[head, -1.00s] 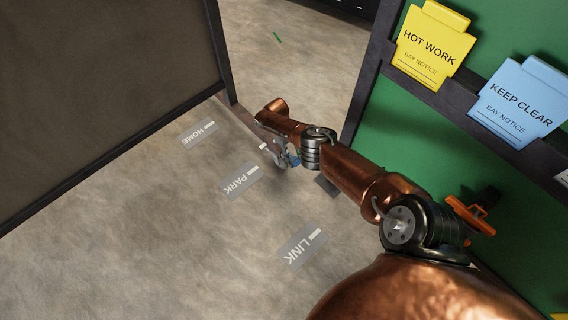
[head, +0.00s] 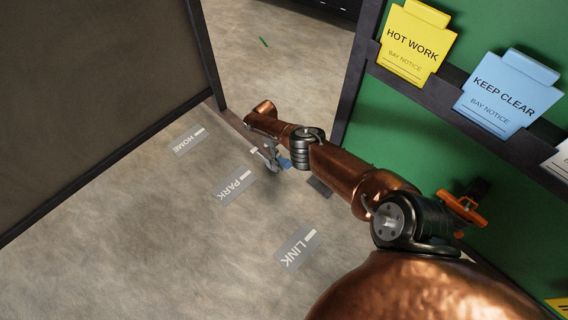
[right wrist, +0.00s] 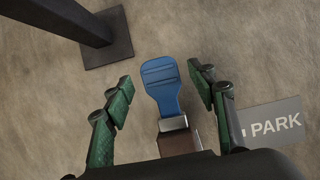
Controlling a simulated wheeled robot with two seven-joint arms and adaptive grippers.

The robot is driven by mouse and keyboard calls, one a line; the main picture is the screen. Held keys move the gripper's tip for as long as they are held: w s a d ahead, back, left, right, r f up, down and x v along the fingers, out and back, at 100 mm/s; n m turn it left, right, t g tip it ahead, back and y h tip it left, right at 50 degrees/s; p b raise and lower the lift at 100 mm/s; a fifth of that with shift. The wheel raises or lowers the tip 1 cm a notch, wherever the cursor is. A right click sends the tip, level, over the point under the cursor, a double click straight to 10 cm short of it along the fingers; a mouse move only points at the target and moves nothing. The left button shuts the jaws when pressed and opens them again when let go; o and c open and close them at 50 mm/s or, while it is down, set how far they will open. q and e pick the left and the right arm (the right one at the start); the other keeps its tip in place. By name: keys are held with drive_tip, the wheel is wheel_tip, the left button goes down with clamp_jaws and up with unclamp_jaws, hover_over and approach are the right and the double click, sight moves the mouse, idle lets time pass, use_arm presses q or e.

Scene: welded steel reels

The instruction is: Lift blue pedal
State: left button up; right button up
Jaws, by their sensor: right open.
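The blue pedal (right wrist: 161,84) is a flat ribbed plate on a metal neck in the middle of the right wrist view. In the head view a small part of the blue pedal (head: 285,163) shows below my right arm. My right gripper (right wrist: 164,82) is open, with one green-padded finger on each side of the pedal and a visible gap on both sides. In the head view the right gripper (head: 271,158) is small and partly hidden by my arm. I cannot tell its height above the pedal. My left gripper is not in view.
A dark post with a square foot (right wrist: 106,40) stands beside the pedal. Floor labels HOME (head: 188,140), PARK (head: 234,187) and LINK (head: 296,247) lie on the concrete. A dark panel (head: 90,80) stands at left. A green wall (head: 400,140) with notice cards stands at right.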

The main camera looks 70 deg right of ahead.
sight(281, 159)
drive_tip(key=shift+p+v, duration=0.3)
drive_tip(key=shift+v, duration=3.15)
